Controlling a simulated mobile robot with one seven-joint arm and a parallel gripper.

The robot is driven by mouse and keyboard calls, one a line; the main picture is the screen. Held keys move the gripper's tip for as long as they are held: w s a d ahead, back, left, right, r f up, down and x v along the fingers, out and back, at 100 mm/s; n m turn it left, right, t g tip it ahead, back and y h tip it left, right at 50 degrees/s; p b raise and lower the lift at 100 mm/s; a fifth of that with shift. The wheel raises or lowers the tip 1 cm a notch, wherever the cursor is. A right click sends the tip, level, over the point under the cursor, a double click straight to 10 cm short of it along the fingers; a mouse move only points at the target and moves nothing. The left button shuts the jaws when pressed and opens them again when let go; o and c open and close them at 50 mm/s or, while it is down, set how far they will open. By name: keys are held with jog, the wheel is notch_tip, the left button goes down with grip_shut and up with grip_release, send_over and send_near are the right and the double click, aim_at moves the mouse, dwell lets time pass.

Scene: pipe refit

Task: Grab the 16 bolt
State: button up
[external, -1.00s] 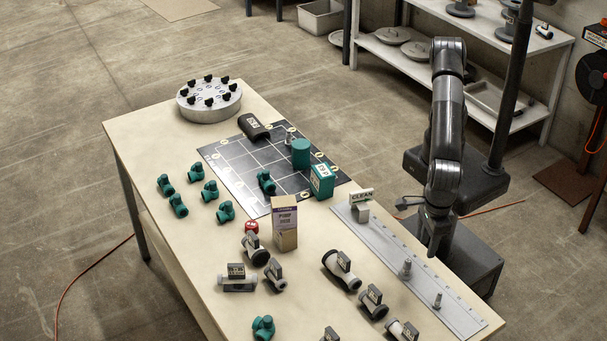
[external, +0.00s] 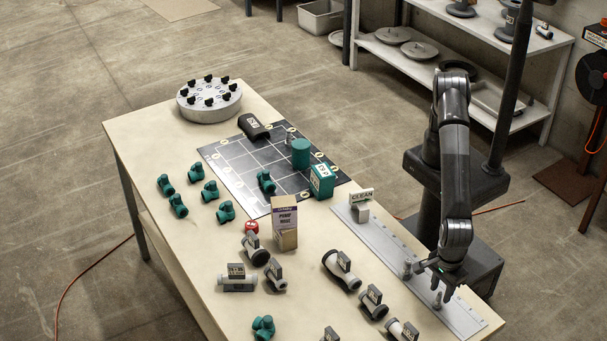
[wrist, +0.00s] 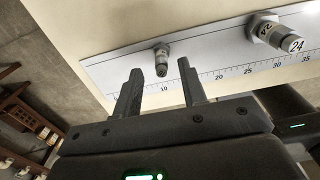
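A small grey bolt (wrist: 162,58) stands on the grey ruler strip (wrist: 120,72); any number on it is not readable. It also shows in the external view (external: 437,300), near the strip's front end. A larger bolt marked 24 (wrist: 275,33) is on the strip to its right in the wrist view; it also shows in the external view (external: 405,271), farther back. My gripper (wrist: 160,82) is open and empty. Its fingers point toward the small bolt, which appears between the fingertips in the wrist view. I cannot tell whether the fingers touch it.
A block marked CLEAN (external: 360,203) stands at the strip's back end. Several grey pipe fittings, such as one elbow (external: 373,302), lie left of the strip. A box (external: 284,224), teal parts and a black grid mat (external: 230,165) are farther back. A flange (external: 208,103) is at the far end.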

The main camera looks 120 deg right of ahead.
aim_at(441, 293)
notch_tip(441, 293, down, 4)
jog(key=shift+s+f, duration=0.1)
grip_shut()
dwell(0.4)
